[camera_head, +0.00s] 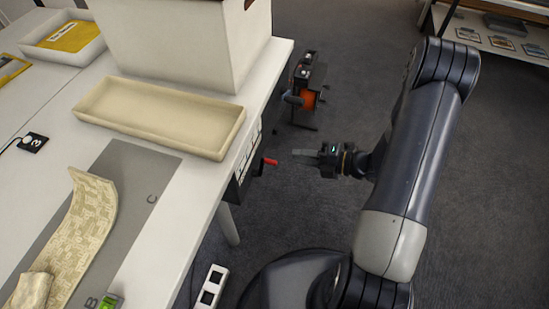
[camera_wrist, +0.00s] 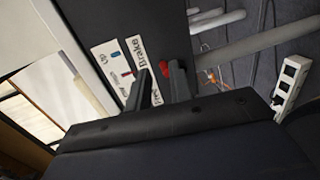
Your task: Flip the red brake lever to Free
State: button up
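The red brake lever (camera_head: 270,161) sticks out from the side of the white table, at a dark panel. A white label (camera_wrist: 143,57) reading "Brake" lies behind the fingers. Its lower lettering is partly hidden, and I cannot tell the lever's setting.
A second label (camera_wrist: 113,62) carries blue and red marks. The tabletop (camera_head: 165,240) holds a shallow cream tray (camera_head: 235,133), a large box (camera_head: 190,45) and a patterned strip (camera_head: 85,225). A dark device with an orange part (camera_head: 307,98) stands beyond. A white power strip (camera_head: 210,287) lies below.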

aim_at(270, 161)
jog(key=shift+w+a+f, duration=0.1)
jog(key=shift+a+f, duration=0.1)
jog(key=shift+a, duration=0.15)
jog(key=shift+c, duration=1.4)
jog(key=b+x, duration=0.3)
jog(key=x, duration=0.5)
jog(key=shift+a+r, duration=0.1)
grip_shut()
jog(key=shift+s+a, duration=0.3)
jog(key=shift+s, duration=0.55)
jog(key=shift+s+a, duration=0.3)
jog(key=shift+s, duration=0.5)
jog(key=shift+s+a, duration=0.35)
jog(key=shift+s, duration=0.5)
jog(key=d+p, duration=0.1)
jog(key=d, duration=0.6)
jog(key=shift+s+d+p, duration=0.15)
jog(key=shift+s+p, duration=0.05)
jog(key=shift+p, duration=0.15)
jog(key=shift+w+a+b, duration=0.25)
jog(key=shift+a+b, duration=0.05)
jog(key=shift+a, duration=0.9)
jog(key=shift+w+a+b, duration=0.2)
jog(key=shift+a+b, duration=0.1)
jog(key=shift+a, duration=0.85)
jog(key=shift+w+a+b, duration=0.25)
jog(key=shift+a+b, duration=0.05)
jog(key=shift+a, duration=0.9)
jog(key=shift+w+d, duration=0.3)
jog(key=shift+w, duration=0.25)
